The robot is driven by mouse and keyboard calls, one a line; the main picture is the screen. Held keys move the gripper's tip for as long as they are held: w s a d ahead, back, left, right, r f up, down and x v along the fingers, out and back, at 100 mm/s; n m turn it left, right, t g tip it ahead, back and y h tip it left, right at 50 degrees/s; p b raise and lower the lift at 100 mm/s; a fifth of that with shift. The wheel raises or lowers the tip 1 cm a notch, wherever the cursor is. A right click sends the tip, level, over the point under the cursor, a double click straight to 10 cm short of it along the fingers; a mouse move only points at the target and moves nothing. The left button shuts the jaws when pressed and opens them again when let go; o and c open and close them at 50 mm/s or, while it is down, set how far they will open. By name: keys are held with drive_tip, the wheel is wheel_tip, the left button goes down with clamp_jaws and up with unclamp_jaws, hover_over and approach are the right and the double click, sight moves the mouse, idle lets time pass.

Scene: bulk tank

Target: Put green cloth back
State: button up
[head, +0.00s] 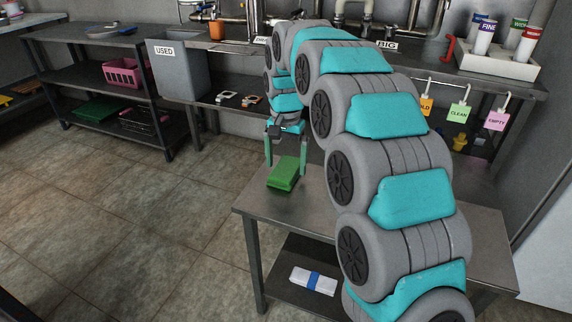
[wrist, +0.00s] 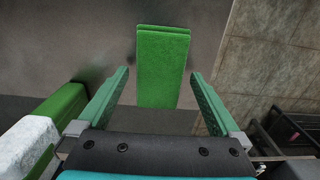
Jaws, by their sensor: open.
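The green cloth (head: 284,174) is a folded, flat block on the near steel table (head: 256,206), close to its far left corner. In the wrist view the cloth (wrist: 163,68) lies lengthwise ahead, between the lines of the two fingers. My gripper (head: 286,168) is open and empty, pointing down just behind and over the cloth. In the wrist view the gripper (wrist: 158,74) shows a finger on either side of the cloth, with gaps to both. I cannot tell how far the fingertips are above the table.
A white cloth with a blue band (head: 313,281) lies on the table's lower shelf. A grey USED bin (head: 180,75) stands at the back. Tags (head: 459,113) hang on hooks at the back right. A rack (head: 100,75) holds a pink basket (head: 123,72). Floor at left is clear.

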sight(286, 167)
wheel_tip(286, 167, up, 11)
idle(0.6)
drive_tip(key=shift+r, duration=0.1)
drive_tip(key=s+d+f+n, duration=0.1)
drive_tip(key=s+d+f, duration=0.1)
drive_tip(key=s+d, duration=0.5)
drive_tip(key=s+d+f+n+g, duration=0.1)
drive_tip(key=s+d+f, duration=0.2)
drive_tip(key=s, duration=0.8)
drive_tip(key=s+d+f+n, duration=0.15)
drive_tip(key=s+d, duration=0.35)
drive_tip(key=s, duration=0.5)
drive_tip(key=s+d+f, duration=0.2)
drive_tip(key=s+f, duration=0.6)
drive_tip(key=s, duration=0.5)
drive_tip(key=shift+d+g, duration=0.3)
drive_tip(key=shift+g, duration=0.1)
drive_tip(key=shift+w+n, duration=0.1)
drive_tip(key=shift+n, duration=0.15)
